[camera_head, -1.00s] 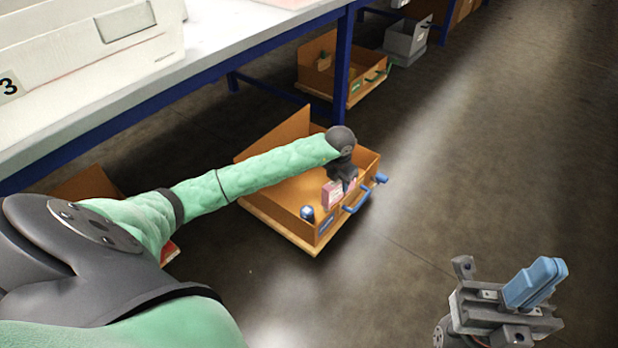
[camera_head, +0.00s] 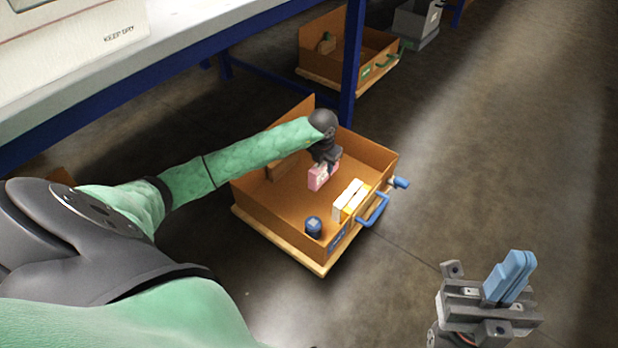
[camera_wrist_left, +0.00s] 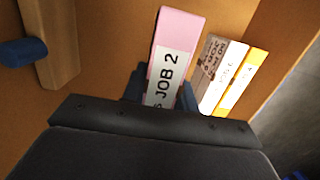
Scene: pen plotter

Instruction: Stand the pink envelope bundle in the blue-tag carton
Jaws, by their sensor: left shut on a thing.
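The pink envelope bundle (camera_head: 318,179) with a white "JOB 2" label (camera_wrist_left: 166,82) is held upright between the blue fingers of my left gripper (camera_head: 325,163). The bundle also shows in the left wrist view (camera_wrist_left: 181,28). It is over the inside of the blue-tag carton (camera_head: 268,214), behind the white and yellow bundles and apart from them. I cannot tell whether its bottom touches the carton floor. The carton is an open orange-brown box with a blue tag (camera_head: 338,240) on its front. My right gripper (camera_head: 513,275) is empty at the lower right, its blue fingers together.
A white bundle (camera_head: 346,197) and a yellow bundle (camera_head: 355,206) stand by the carton's front wall. A blue cylinder (camera_head: 313,227) stands in its front corner. A blue-legged table (camera_head: 352,70) is close behind. A green-tag carton (camera_head: 335,62) is farther back. The floor at right is clear.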

